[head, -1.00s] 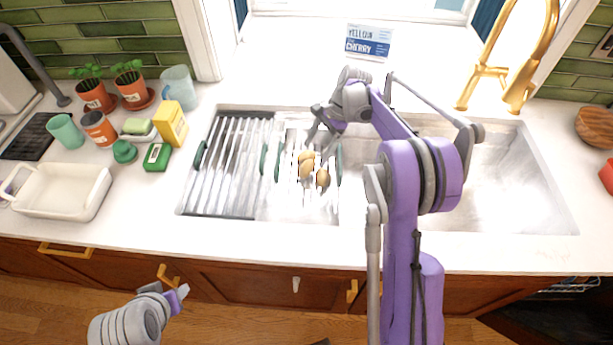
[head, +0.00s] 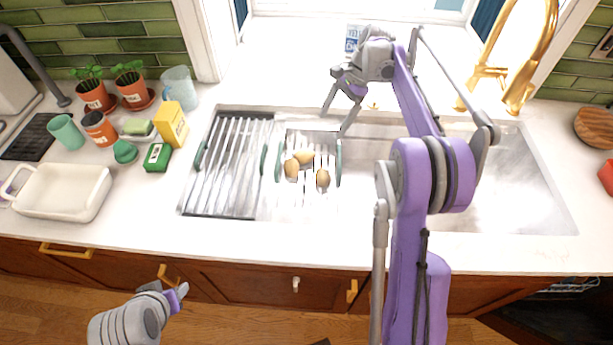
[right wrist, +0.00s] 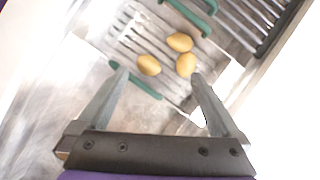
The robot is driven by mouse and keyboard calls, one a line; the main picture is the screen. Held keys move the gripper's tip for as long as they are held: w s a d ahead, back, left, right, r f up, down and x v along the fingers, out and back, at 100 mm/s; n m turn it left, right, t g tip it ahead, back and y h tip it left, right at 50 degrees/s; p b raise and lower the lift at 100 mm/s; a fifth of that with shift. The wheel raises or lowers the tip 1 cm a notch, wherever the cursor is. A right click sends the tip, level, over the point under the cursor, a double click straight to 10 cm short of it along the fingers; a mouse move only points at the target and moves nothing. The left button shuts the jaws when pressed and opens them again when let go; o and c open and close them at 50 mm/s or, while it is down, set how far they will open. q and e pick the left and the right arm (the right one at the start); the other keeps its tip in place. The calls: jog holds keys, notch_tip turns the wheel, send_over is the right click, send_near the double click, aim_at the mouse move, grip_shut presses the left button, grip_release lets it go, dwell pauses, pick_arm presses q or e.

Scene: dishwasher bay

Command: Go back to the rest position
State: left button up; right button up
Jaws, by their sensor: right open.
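My right gripper (head: 341,108) is open and empty, raised above the back right part of the small rack in the sink. In the right wrist view its two fingers (right wrist: 158,98) are spread apart with nothing between the tips. Below it, apart from the fingers, several yellow-brown potato-like items (head: 322,178) lie on the rack (head: 309,139). They also show in the right wrist view (right wrist: 180,42). My left gripper (head: 178,297) is low at the lower left, in front of the counter; its jaws are too small to judge.
A larger slatted rack (head: 228,165) covers the sink's left side. The right basin (head: 510,185) is empty. A gold faucet (head: 520,60) stands behind it. A white dish (head: 62,190), a yellow box (head: 172,124) and potted plants (head: 131,88) stand on the left counter.

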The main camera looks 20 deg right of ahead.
jog(key=shift+r, duration=0.1)
dwell(0.3)
jog(key=s+a+r+n+t+h, duration=0.2)
jog(key=s+a+n+t+h, duration=0.1)
jog(key=s+a+n, duration=0.8)
jog(key=s+a+f+n+t, duration=0.1)
jog(key=s+f+n, duration=0.1)
jog(key=s, duration=0.3)
jog(key=s+f+n+t+h, duration=0.1)
jog(key=s+f+n, duration=0.1)
jog(key=s, duration=0.4)
jog(key=s+a+f+n+t+h, duration=0.1)
jog(key=s+f, duration=0.3)
jog(key=s, duration=0.2)
jog(key=shift+a+f+n, duration=0.1)
jog(key=shift+a+n, duration=0.2)
jog(key=shift+n, duration=0.1)
